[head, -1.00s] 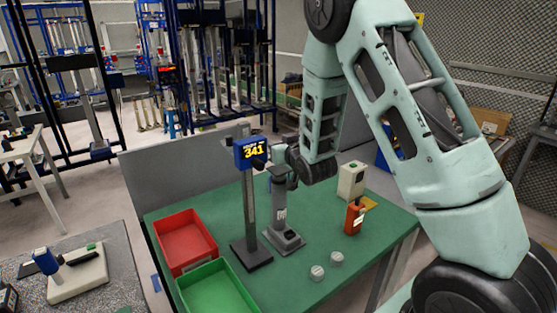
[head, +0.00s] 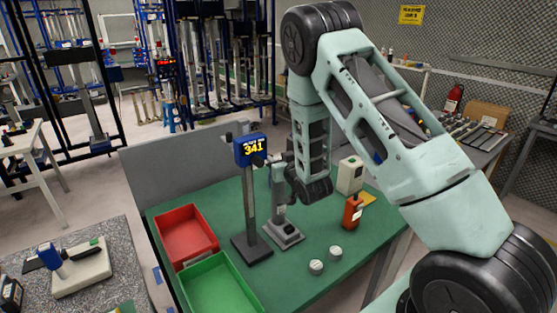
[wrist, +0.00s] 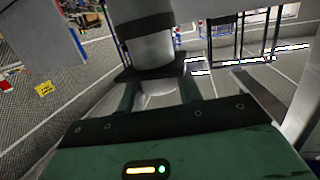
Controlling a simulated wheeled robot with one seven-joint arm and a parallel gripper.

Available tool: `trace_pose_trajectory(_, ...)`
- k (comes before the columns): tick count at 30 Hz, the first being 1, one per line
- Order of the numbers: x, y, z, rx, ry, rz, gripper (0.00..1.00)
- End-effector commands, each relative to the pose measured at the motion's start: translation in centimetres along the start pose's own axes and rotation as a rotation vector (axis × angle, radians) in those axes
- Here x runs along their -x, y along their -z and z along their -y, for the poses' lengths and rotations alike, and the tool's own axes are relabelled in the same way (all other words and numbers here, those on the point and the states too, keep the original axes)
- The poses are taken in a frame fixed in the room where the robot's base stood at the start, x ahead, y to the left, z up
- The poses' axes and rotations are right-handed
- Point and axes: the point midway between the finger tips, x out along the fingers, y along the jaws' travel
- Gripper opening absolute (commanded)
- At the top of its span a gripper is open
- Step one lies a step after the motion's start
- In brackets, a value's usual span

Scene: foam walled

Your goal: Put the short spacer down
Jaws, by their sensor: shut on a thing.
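My gripper (wrist: 157,92) shows in the wrist view with its dark green fingers closed on a pale piece (wrist: 158,88), which I take to be the short spacer. Only a little of it shows between the fingers. A thick grey cylinder with a dark band (wrist: 147,42) is just beyond the fingertips; I cannot tell whether it touches the piece. Two small pale round pieces (head: 316,267) (head: 335,252) stand on the green table (head: 295,290).
A gauge stand with a blue display reading 341 (head: 250,150) stands left of the press. Red (head: 186,237) and green (head: 220,288) bins are at the table's left. An orange bottle (head: 352,212) and a beige box (head: 350,176) stand at right. The front right surface is clear.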

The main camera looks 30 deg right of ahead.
Motion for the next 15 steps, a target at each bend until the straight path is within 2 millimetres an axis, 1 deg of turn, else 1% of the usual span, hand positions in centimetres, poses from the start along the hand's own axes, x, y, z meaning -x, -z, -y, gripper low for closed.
trace_pose_trajectory(2, -0.05, -0.35, 0.00, 0.000, 0.000, 0.000, 0.12)
trace_pose_trajectory(3, -0.04, -0.27, 0.00, 0.000, 0.000, 0.000, 0.40)
trace_pose_trajectory(5, -0.02, -0.21, 0.00, 0.000, 0.000, 0.000, 0.57)
trace_pose_trajectory(15, 0.01, 0.01, 0.01, 0.000, 0.000, 0.001, 0.57)
